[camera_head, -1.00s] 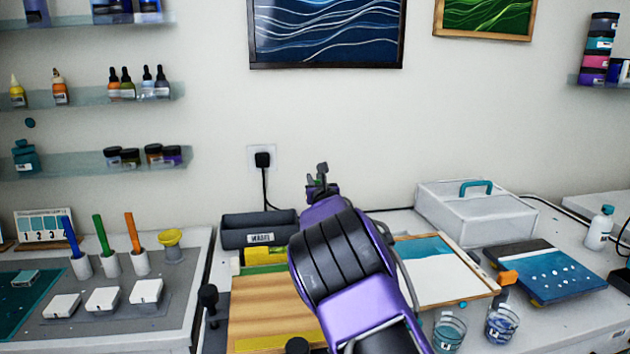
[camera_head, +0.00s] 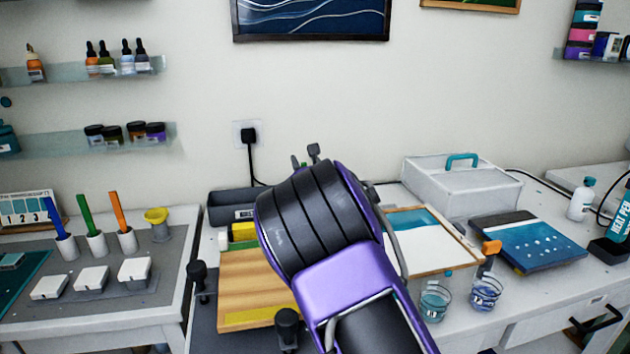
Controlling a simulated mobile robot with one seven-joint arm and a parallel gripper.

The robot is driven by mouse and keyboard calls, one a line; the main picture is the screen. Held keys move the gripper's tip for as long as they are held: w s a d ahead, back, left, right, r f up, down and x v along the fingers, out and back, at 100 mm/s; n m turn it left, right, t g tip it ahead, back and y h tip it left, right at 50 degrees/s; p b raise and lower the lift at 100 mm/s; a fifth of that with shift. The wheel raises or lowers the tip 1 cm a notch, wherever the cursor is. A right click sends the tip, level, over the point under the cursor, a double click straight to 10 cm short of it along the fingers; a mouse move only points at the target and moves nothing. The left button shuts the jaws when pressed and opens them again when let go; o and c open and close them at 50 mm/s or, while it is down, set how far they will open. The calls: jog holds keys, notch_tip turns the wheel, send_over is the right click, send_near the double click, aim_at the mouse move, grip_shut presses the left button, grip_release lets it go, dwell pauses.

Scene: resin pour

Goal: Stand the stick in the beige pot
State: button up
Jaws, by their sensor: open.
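My gripper (camera_head: 305,157) is mostly hidden behind my purple and black arm; its two fingertips show apart above the arm, near the wall, and nothing shows between them. A blue stick (camera_head: 55,218), a green stick (camera_head: 86,214) and an orange stick (camera_head: 117,211) stand in whitish pots at the left, well apart from my gripper. The orange one's pot (camera_head: 127,240) is the nearest of these to my arm. I cannot tell any pot as clearly beige. An orange-topped tool (camera_head: 491,247) stands by the clear cups at the right.
A wooden board (camera_head: 250,290) lies under my arm, with a dark waste bin (camera_head: 226,206) behind it. A white box (camera_head: 460,190), a blue panel (camera_head: 525,240) and clear cups (camera_head: 435,303) stand right. White blocks (camera_head: 90,279) and a yellow cup (camera_head: 156,218) stand left.

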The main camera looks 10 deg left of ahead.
jog(key=v, duration=1.2)
jog(key=shift+s, duration=0.25)
jog(key=shift+d, duration=0.15)
